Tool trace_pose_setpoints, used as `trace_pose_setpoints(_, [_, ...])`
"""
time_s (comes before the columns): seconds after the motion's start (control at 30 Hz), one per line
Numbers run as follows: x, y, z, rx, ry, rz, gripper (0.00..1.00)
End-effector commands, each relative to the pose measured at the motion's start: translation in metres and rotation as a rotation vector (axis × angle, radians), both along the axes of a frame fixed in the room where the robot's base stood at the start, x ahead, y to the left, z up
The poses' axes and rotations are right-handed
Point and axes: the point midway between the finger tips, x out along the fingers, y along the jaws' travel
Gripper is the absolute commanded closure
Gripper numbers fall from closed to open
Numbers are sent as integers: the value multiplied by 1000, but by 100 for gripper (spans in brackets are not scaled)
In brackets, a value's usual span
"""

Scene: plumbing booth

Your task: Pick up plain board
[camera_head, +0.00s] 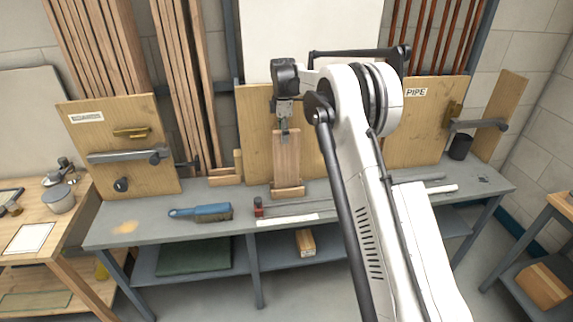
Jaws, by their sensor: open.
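A plain wooden board (287,163) stands upright on the grey bench, its lower end in a small wooden holder (288,192). It has no label or fitting that I can see. My gripper (285,128) points down at the board's top edge, with its fingers overlapping that edge in the picture. The gripper is open. I cannot tell whether the fingers straddle the board or touch it.
A labelled board with a pipe (158,181) leans at the left; a PIPE board (425,140) stands at the right behind my arm. A blue-handled brush-like tool (205,213), a small red item (259,207) and pipes (440,190) lie on the grey bench (150,212).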

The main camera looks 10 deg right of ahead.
Motion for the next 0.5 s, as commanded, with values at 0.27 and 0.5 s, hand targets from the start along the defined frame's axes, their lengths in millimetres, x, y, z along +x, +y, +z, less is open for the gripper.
trace_pose_setpoints(0.27, [0, 0, -8, 0, 0, 0, 59])
trace_pose_setpoints(0.5, [0, 0, -7, 0, 0, 0, 83])
